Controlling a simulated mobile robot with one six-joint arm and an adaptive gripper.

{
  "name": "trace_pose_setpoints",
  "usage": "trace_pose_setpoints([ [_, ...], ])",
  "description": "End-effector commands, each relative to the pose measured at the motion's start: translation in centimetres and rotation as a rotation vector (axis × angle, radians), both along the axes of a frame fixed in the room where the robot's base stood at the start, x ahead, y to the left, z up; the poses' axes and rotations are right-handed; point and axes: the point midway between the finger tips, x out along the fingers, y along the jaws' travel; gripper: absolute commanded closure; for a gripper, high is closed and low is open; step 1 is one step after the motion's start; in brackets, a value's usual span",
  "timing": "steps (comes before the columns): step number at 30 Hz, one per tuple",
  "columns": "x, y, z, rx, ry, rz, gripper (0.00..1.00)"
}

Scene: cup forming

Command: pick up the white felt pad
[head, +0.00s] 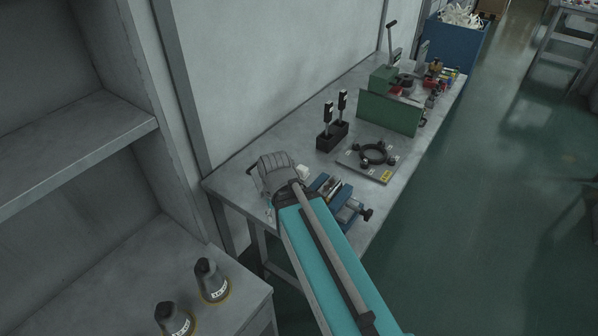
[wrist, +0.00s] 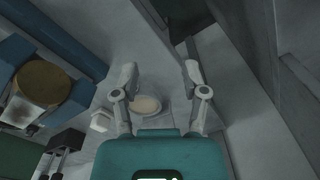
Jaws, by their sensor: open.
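A pale, off-white round pad (wrist: 147,104), which looks like the felt pad, lies between and below my fingers in the wrist view. It sits on or in a light grey round piece; I cannot tell which. My gripper (wrist: 160,72) is open, its two fingers apart with nothing held between them. The pad appears nearer the left finger, and I see no contact. In the head view my arm reaches over the near end of the table, and the pad and fingertips cannot be made out there.
A small white block (wrist: 102,121) stands left of the pad, also in the head view (head: 302,172). A blue vice (head: 348,210) is close by. Farther back are a black stand (head: 332,139), a plate with a dark ring (head: 355,164) and a green press (head: 388,113). The table edge is near.

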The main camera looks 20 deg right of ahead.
Motion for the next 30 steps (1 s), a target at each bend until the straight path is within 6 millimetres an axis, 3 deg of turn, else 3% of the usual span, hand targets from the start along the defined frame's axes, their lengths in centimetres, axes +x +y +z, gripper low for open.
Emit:
trace_pose_setpoints([
  [5, 0.0, 0.0, 0.0, 0.0, 0.0, 0.0, 0.43],
  [12, 1.0, -0.3, 0.2, 0.0, 0.0, -0.029, 0.02],
  [14, 1.8, -0.7, 0.4, 0.0, 0.0, -0.057, 0.0],
  [20, 6.7, -3.0, 1.6, 0.0, 0.0, -0.238, 0.0],
  [30, 17.8, -10.3, 4.1, 0.0, 0.0, -0.702, 0.0],
])
